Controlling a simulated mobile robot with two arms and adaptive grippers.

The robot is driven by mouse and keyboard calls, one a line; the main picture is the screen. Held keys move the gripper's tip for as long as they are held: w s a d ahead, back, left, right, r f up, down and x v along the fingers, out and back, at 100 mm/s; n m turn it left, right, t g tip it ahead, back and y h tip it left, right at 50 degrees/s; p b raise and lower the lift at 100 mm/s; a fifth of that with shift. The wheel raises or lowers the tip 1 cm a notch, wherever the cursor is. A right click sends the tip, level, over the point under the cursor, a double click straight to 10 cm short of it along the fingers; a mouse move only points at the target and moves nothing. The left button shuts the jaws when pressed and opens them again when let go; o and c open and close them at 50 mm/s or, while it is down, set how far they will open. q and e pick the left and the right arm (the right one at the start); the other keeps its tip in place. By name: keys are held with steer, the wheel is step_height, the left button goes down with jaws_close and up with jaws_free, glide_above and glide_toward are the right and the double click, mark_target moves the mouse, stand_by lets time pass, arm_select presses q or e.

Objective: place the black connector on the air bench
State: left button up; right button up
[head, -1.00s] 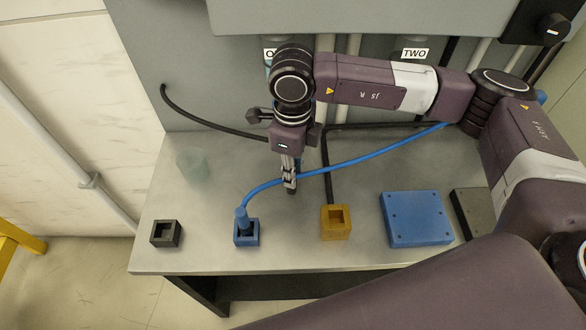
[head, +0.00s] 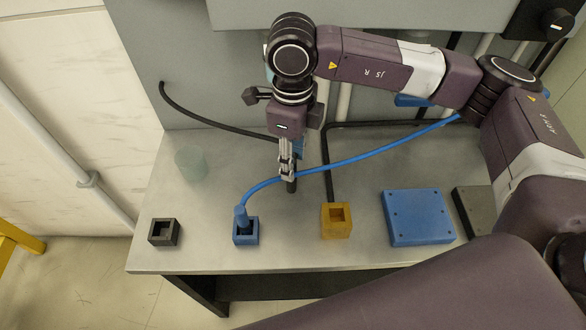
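My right gripper (head: 287,168) points down over the middle of the metal bench (head: 215,185). It appears shut on the black connector (head: 291,186), a short dark cylinder standing upright below the fingertips. I cannot tell if its lower end touches the bench top. A black cable (head: 205,121) runs from the wall at the left to behind the gripper. My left gripper is not in view.
Along the front are a black socket block (head: 164,232), a blue block (head: 246,238) holding a blue connector (head: 241,216), and an orange block (head: 336,228). A blue cable (head: 370,153) crosses near the gripper. A blue plate (head: 418,217) lies right.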

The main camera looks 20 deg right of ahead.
step_height(320, 180, up, 8)
steer(key=shift+r+b, duration=0.2)
steer(key=shift+b, duration=0.6)
